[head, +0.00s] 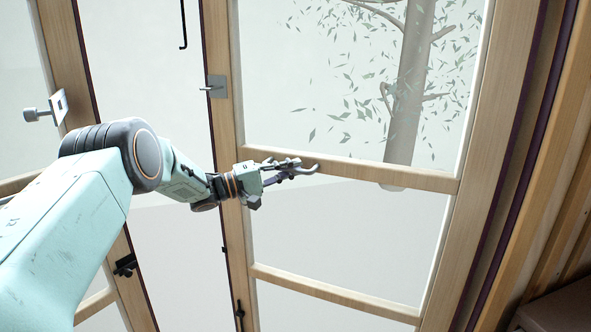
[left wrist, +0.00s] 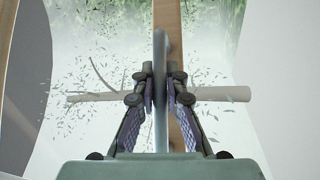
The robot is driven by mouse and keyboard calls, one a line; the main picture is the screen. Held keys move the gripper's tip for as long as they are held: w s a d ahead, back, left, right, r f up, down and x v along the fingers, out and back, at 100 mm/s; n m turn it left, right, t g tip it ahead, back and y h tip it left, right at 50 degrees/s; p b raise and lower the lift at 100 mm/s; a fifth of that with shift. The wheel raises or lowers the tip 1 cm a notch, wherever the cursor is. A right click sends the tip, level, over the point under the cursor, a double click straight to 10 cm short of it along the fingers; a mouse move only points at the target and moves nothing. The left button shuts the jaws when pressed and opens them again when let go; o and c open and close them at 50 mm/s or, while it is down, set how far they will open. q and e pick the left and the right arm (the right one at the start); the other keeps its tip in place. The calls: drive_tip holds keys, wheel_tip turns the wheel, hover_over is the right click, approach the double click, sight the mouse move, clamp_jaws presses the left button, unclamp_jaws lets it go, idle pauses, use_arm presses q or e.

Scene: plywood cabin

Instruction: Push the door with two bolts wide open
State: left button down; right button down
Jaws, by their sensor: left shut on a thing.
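The glazed wooden door leaf (head: 360,171) stands on the right, with a clear gap between it and the left leaf (head: 69,50). My left arm reaches across to it, and my left gripper (head: 285,168) is at its middle rail. In the left wrist view the fingers (left wrist: 160,92) are closed around a grey curved metal handle (left wrist: 160,48), in front of a wooden bar. A dark bolt (head: 239,312) shows low on the right leaf's edge. Another dark bolt (head: 124,265) is on the left leaf. My right gripper is not in view.
A metal plate with a latch (head: 217,87) is on the right leaf's edge. A knob on a plate (head: 50,108) sticks out from the left leaf. A dark bent rod (head: 183,30) hangs at the top of the gap. A wooden wall (head: 560,190) bounds the right side.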

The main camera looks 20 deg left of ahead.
use_arm(q)
drive_tip(key=shift+w+a, duration=0.1)
drive_tip(key=shift+w, duration=0.2)
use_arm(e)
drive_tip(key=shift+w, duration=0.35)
use_arm(q)
drive_tip(key=shift+r, duration=0.1)
drive_tip(key=c, duration=1.4)
unclamp_jaws()
drive_tip(key=shift+w, duration=0.2)
drive_tip(key=shift+o, duration=0.2)
drive_tip(key=shift+s, duration=0.15)
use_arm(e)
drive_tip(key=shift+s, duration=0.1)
